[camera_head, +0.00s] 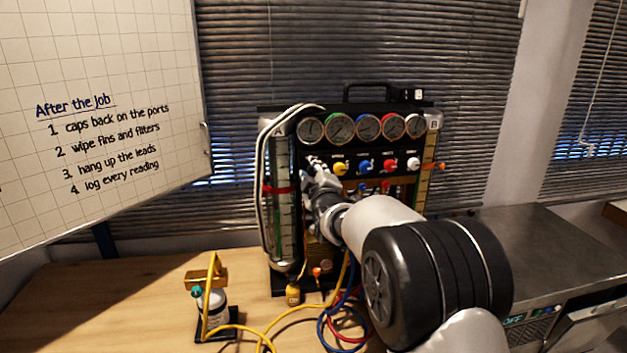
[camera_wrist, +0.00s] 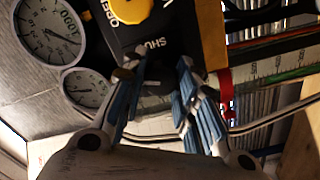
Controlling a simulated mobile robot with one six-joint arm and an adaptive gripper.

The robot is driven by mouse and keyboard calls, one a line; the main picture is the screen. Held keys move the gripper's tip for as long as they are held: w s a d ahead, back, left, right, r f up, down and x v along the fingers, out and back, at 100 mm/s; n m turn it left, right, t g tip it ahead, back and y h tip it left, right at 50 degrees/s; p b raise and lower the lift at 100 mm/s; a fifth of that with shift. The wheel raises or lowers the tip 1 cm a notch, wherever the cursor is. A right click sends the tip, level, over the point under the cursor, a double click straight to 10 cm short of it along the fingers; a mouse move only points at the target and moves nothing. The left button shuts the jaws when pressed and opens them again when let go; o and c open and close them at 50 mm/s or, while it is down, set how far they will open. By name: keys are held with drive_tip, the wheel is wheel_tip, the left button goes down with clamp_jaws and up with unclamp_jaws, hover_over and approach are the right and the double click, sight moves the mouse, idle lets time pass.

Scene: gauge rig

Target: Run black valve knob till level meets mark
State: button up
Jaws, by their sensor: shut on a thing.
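The gauge rig (camera_head: 367,150) stands on the bench, with sight tube A (camera_head: 283,215) at its left side. A red mark band (camera_head: 277,189) crosses tube A and shows also in the wrist view (camera_wrist: 226,92). Green liquid (camera_wrist: 291,77) shows in the tube; its exact level against the band is unclear. My gripper (camera_head: 317,176) is at the left of the rig's front, beside the tube. In the wrist view my gripper (camera_wrist: 157,76) is shut on the black valve knob, which is mostly hidden between the fingers, near the "SHUT" lettering.
A row of round gauges (camera_head: 367,128) tops the rig, above coloured knobs, including a yellow one (camera_head: 340,168). Yellow, blue and red hoses (camera_head: 333,322) loop below. A bottle (camera_head: 215,305) stands on the wooden bench at left. A metal cabinet (camera_head: 540,250) is at right.

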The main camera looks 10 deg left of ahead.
drive_tip(key=shift+n+b, duration=0.85)
drive_tip(key=shift+n, duration=1.35)
drive_tip(key=o, duration=1.1)
drive_tip(key=v, duration=1.2)
